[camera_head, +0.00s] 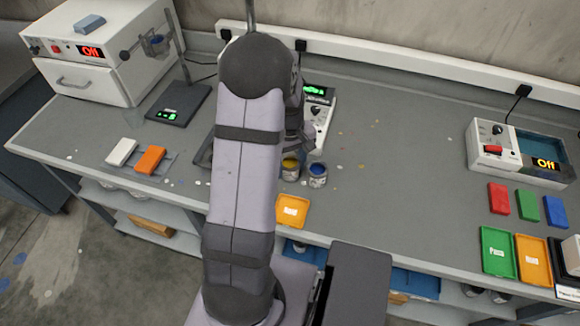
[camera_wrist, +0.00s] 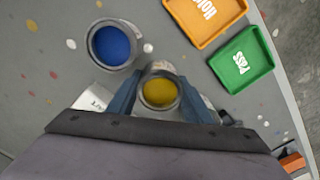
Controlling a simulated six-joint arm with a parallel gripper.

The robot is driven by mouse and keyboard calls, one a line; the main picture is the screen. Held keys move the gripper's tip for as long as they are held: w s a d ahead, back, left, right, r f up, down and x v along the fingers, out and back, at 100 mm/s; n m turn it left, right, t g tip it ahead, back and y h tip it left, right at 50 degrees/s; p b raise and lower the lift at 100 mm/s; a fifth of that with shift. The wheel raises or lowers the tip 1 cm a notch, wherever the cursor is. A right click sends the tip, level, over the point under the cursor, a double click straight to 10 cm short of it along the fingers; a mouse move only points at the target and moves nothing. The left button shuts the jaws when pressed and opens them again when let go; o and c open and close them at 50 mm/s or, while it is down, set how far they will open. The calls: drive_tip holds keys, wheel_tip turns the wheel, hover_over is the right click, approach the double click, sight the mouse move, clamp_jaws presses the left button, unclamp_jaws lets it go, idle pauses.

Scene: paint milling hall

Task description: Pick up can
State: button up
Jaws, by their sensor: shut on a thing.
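A can of yellow paint (camera_wrist: 159,93) sits between the two blue fingers of my gripper (camera_wrist: 162,86) in the wrist view. The fingers are shut on its sides. The yellow can also shows in the head view (camera_head: 290,168), right of my arm. A can of blue paint (camera_wrist: 112,46) stands open just left of it in the wrist view, apart from the fingers. It also shows in the head view (camera_head: 317,175). My arm hides most of the gripper in the head view. I cannot tell whether the yellow can touches the bench.
An orange tray (camera_head: 292,211) lies near the bench's front edge. A green tray (camera_wrist: 241,60) lies beside it in the wrist view. A white instrument (camera_head: 320,112) stands behind the cans. The bench (camera_head: 400,180) is largely clear to the right, up to another instrument (camera_head: 515,155) and coloured blocks.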

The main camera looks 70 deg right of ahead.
wheel_tip(320, 180, up, 10)
drive_tip(key=b, duration=0.2)
drive_tip(key=w+a+p, duration=0.1)
drive_tip(key=w, duration=0.1)
drive_tip(key=w+a+n+p, duration=0.1)
drive_tip(key=w+p, duration=0.1)
drive_tip(key=w+a+f+n+p, duration=0.1)
drive_tip(key=w+p, duration=0.1)
drive_tip(key=w, duration=0.1)
drive_tip(key=shift+w, duration=0.1)
drive_tip(key=w+d+n+p, duration=0.1)
drive_tip(key=w, duration=0.3)
drive_tip(key=w+d+f+n+p, duration=0.1)
drive_tip(key=w+d+p, duration=0.1)
drive_tip(key=w, duration=0.2)
drive_tip(key=w+d+f+p, duration=0.1)
drive_tip(key=w+d+p, duration=0.1)
drive_tip(key=w, duration=0.2)
drive_tip(key=shift+d+f+n, duration=0.1)
drive_tip(key=shift+n, duration=0.3)
drive_tip(key=w+d+r, duration=0.2)
drive_tip(key=d+r, duration=0.2)
drive_tip(key=d, duration=0.1)
drive_tip(key=shift+w, duration=0.35)
